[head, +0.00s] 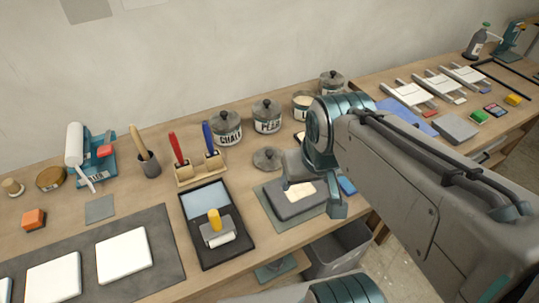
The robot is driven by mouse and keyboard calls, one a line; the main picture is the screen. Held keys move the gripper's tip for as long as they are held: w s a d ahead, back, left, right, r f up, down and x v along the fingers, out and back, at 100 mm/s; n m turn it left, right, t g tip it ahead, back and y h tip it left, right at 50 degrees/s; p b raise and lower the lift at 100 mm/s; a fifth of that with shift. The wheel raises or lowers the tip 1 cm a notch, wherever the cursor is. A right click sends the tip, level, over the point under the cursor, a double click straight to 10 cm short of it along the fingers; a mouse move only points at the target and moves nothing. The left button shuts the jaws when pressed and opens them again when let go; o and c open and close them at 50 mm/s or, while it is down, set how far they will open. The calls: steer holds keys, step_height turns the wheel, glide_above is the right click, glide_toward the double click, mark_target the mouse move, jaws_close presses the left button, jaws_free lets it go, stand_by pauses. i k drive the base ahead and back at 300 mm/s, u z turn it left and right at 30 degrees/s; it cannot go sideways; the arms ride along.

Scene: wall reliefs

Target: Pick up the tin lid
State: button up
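The tin lid (268,158) is a round grey lid with a dark knob. It lies on the wooden table in front of the labelled tins, just left of my gripper. An open tin (303,104) with pale contents stands behind it and has no lid on. My gripper (313,196) points down over the grey block on the green mat, to the right of the lid and apart from it. Its fingers look spread, with nothing seen between them, though the hand partly hides the far finger.
Lidded tins (228,127) stand behind the lid near the wall. A brush holder (198,170) with red and blue handles stands to its left. A black tray (216,225) with a roller lies in front. A grey bin (338,250) stands below the table edge.

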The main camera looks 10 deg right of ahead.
mark_target(268, 159)
steer(key=k, duration=1.3)
steer(key=z, duration=0.55)
steer(key=i, duration=1.6)
steer(key=u, duration=0.5)
